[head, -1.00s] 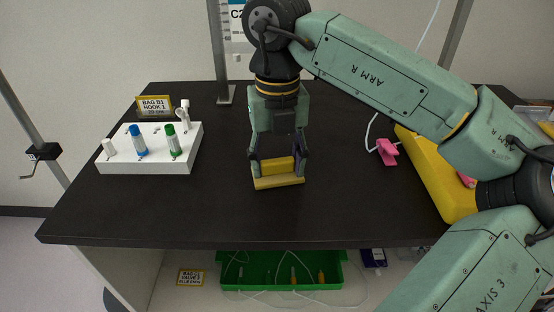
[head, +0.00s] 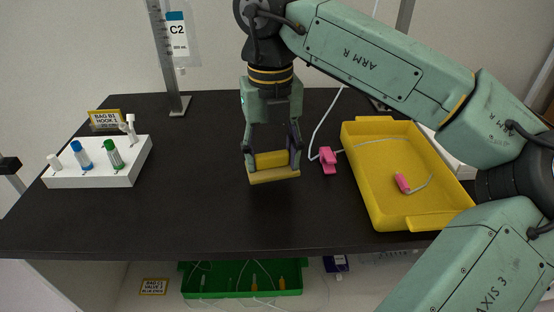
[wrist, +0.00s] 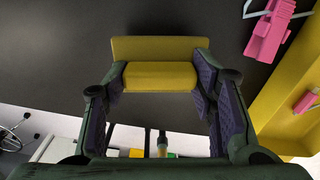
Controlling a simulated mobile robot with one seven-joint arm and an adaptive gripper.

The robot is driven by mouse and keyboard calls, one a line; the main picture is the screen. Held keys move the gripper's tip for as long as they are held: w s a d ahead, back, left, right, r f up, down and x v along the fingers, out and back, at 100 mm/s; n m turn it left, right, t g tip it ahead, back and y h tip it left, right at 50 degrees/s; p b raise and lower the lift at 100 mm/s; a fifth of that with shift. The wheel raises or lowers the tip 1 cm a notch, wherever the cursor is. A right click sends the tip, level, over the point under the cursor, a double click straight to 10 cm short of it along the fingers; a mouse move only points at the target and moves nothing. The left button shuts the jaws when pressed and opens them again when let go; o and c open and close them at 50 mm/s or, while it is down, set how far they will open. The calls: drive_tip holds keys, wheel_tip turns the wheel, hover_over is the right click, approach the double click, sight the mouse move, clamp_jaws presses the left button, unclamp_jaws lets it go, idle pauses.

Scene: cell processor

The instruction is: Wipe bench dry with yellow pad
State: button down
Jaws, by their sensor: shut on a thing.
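The yellow pad (head: 274,175) is between the fingers of my gripper (head: 272,158), which is shut on its raised grip block. In the wrist view the pad (wrist: 158,48) also shows, with a finger of my gripper (wrist: 160,90) on each side. The pad is over the middle of the dark bench (head: 200,200). I cannot tell whether its underside touches the bench top. No wet patch is clearly visible on the bench.
A white block (head: 110,172) with blue and green capped pieces stands at the left. A pink clamp (head: 327,160) on a thin tube lies right of the pad, beside a yellow tray (head: 375,195). A metal post (head: 168,60) rises behind. Bench between block and pad is clear.

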sight(273, 153)
wheel_tip(273, 153, up, 4)
drive_tip(key=shift+r+p, duration=0.2)
drive_tip(key=shift+p, duration=1)
drive_tip(key=shift+d, duration=0.1)
